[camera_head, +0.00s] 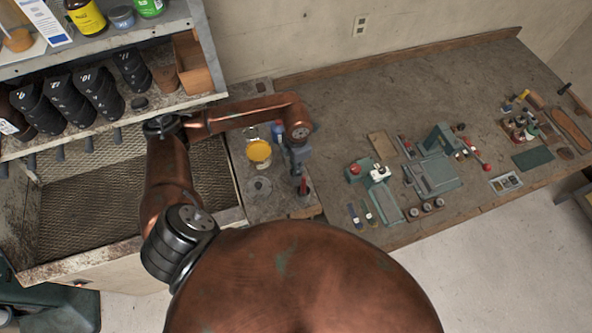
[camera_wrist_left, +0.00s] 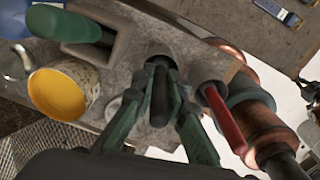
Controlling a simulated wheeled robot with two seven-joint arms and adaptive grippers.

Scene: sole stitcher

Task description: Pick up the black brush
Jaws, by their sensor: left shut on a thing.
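The black brush (camera_wrist_left: 160,92) shows in the left wrist view as a dark upright handle, with its top end at a round grey holder or opening. My left gripper (camera_wrist_left: 161,78) has its green fingers on both sides of the handle and is shut on it. In the head view my left gripper (camera_head: 299,163) is over the small bench section to the right of the shelf; the brush cannot be made out there. The brush's lower end is hidden.
A yellow-topped pot (camera_wrist_left: 62,92) and a green handle (camera_wrist_left: 68,24) are left of the gripper in the wrist view. A red handle (camera_wrist_left: 226,122) stands close on the right. Machines and tools crowd the bench (camera_head: 330,110) further right; its back left is clear.

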